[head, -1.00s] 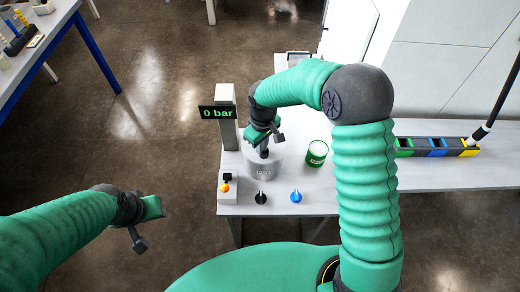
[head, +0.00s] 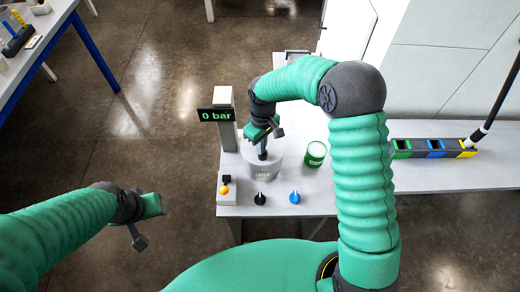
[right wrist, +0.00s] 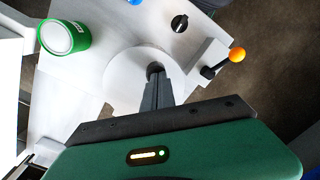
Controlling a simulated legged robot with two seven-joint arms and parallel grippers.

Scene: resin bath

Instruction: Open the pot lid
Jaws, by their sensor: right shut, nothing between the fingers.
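The grey pot (head: 264,168) stands near the left end of the white bench, with its pale lid on top. In the right wrist view the round lid (right wrist: 128,82) lies below my fingers, with a dark knob (right wrist: 154,68) near its middle, partly hidden by the fingertips. My right gripper (head: 263,154) points down at the lid from above. Its fingers are together with nothing between them, and they also show in the right wrist view (right wrist: 157,80). Whether the tips touch the knob I cannot tell. My left gripper (head: 152,206) hangs over the floor, away from the bench; its fingers are hidden.
A "0 bar" display (head: 216,115) on a post stands left of the pot. A control box with an orange-tipped lever (head: 225,188), a black knob (head: 260,199) and a blue knob (head: 295,197) are in front. A green can (head: 315,153) stands right; coloured bins (head: 434,149) lie farther right.

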